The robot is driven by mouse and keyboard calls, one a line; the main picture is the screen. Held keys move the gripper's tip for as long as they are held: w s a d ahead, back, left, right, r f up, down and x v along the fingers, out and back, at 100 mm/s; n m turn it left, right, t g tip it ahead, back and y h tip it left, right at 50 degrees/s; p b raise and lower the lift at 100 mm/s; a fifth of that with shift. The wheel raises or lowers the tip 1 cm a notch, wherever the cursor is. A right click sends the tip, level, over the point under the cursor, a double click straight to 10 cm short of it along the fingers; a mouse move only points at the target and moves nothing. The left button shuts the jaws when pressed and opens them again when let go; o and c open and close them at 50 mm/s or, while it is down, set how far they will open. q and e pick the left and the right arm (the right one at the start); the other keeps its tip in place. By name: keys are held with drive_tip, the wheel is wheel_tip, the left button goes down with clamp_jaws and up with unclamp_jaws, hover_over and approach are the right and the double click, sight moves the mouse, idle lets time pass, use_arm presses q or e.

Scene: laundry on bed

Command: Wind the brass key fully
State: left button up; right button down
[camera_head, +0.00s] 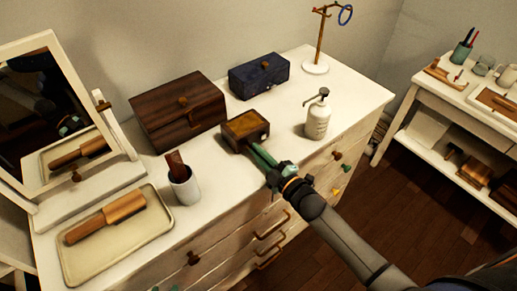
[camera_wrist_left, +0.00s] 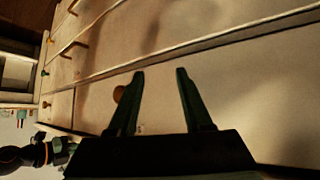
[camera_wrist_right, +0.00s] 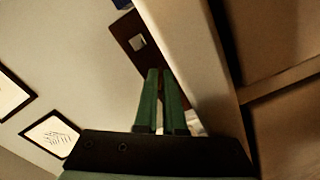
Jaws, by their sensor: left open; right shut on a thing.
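A small wooden box (camera_head: 245,130) with an open, amber-coloured inside sits on the white dresser top. My right gripper (camera_head: 257,150) reaches its near right side, where a small pale spot shows beside the fingertips. In the right wrist view the two green fingers (camera_wrist_right: 161,72) are almost together at the dark side of the box (camera_wrist_right: 122,32), which has a pale square on it. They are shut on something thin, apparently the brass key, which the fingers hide. My left gripper (camera_wrist_left: 160,72) is open and empty, facing the dresser front; it is outside the head view.
A white pump bottle (camera_head: 318,118) stands right of the box. A dark wooden chest (camera_head: 178,110) and a blue box (camera_head: 259,76) stand behind it. A white cup (camera_head: 185,188), a tray (camera_head: 150,238) with a brush, and a mirror (camera_head: 55,110) are left. The dresser's front edge lies beneath my right arm.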

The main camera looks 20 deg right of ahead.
drive_tip(key=m+p, duration=0.1)
drive_tip(key=m, duration=0.2)
drive_tip(key=shift+m, duration=0.4)
drive_tip(key=m+p, duration=0.1)
drive_tip(key=m, duration=0.2)
drive_tip(key=shift+a+m, duration=0.1)
drive_tip(key=shift+m, duration=0.2)
drive_tip(key=m, duration=0.3)
drive_tip(key=shift+s+a+f+m+p, duration=0.1)
drive_tip(key=shift+m+p, duration=0.2)
drive_tip(key=m, duration=0.3)
drive_tip(key=shift+a+m, duration=0.1)
drive_tip(key=shift+m, duration=0.2)
drive_tip(key=m, duration=0.3)
drive_tip(key=shift+m, duration=0.3)
drive_tip(key=m, duration=0.3)
drive_tip(key=shift+a+m+b, duration=0.1)
drive_tip(key=shift+m+b, duration=0.3)
drive_tip(key=m+b, duration=0.1)
drive_tip(key=m, duration=0.2)
drive_tip(key=shift+r+m+b, duration=0.15)
drive_tip(key=shift+m+b, duration=0.15)
drive_tip(key=shift+m, duration=0.7)
drive_tip(key=shift+r+m+b, duration=0.1)
drive_tip(key=shift+m+b, duration=0.15)
drive_tip(key=shift+m, duration=0.75)
